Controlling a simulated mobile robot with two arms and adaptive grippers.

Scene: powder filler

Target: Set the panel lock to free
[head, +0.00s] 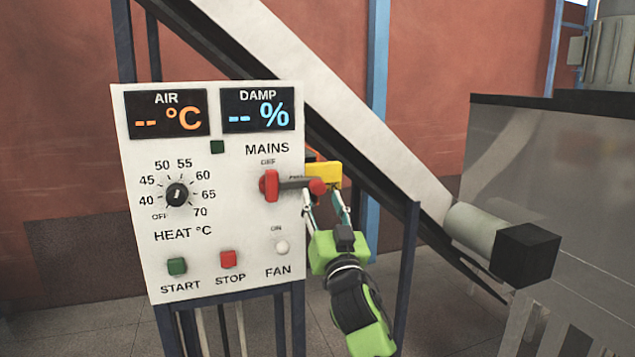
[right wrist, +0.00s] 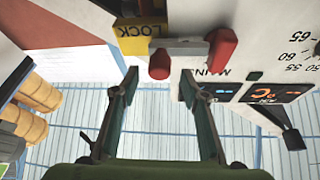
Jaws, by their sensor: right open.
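The white control panel (head: 215,240) stands at left in the head view. At its right edge is a yellow block (head: 325,172), which reads LOCK in the right wrist view (right wrist: 139,36). A round red knob (head: 317,187) sits in front of this block, and it also shows in the right wrist view (right wrist: 159,66). A dark grey bar (head: 292,184) runs from the knob to the red MAINS handle (head: 269,185). My right gripper (head: 323,197) is open and empty, just below the knob, its fingers on either side. Contact cannot be told. My left gripper is out of view.
The panel also holds the HEAT dial (head: 177,194), a green START button (head: 177,266), a red STOP button (head: 228,258) and a white FAN knob (head: 282,247). A sloping chute (head: 330,110) passes behind. A grey machine (head: 570,180) stands at right.

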